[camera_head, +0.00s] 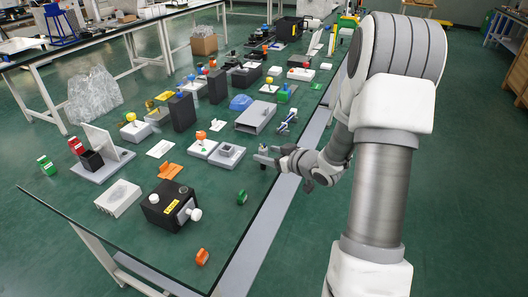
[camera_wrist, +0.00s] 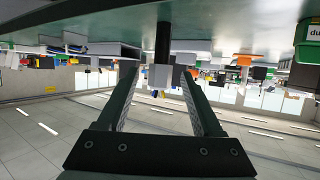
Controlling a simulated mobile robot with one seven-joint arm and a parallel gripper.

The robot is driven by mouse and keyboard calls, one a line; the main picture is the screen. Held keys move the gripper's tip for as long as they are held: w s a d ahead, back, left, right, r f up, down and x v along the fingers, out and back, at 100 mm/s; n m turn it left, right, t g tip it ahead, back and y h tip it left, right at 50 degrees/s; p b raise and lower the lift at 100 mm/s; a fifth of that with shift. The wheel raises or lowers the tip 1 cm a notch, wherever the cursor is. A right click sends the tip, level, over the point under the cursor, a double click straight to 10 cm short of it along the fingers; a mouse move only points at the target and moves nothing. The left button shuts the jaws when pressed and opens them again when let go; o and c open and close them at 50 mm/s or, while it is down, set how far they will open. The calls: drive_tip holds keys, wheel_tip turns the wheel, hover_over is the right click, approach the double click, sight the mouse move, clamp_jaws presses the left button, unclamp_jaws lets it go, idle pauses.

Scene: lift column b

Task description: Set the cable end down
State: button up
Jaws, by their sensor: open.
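The cable end appears to be the small upright piece with a black shaft (camera_wrist: 162,42) and a light grey block (camera_wrist: 161,77), between my fingers in the wrist view. That view is upside down, so the black shaft meets the green tabletop (camera_wrist: 225,12) at the top of the picture. Small blue and yellow bits show at the block. My gripper (camera_wrist: 163,85) is open, with a finger on each side of the block and visible gaps. In the head view my gripper (camera_head: 264,155) is low at the table's right edge; the piece is too small there to make out clearly.
A grey box with a round opening (camera_head: 228,155) stands just left of my gripper. A blue-and-white piece (camera_head: 287,121) lies behind it, and a green ring (camera_head: 241,197) in front. Several devices crowd the table's far part. The front-right tabletop (camera_head: 222,225) is mostly bare.

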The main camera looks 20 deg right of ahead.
drive_tip(key=p+v, duration=0.1)
drive_tip(key=v, duration=0.8)
drive_tip(key=shift+s+p, duration=0.25)
drive_tip(key=shift+p, duration=0.15)
drive_tip(key=shift+r, duration=0.1)
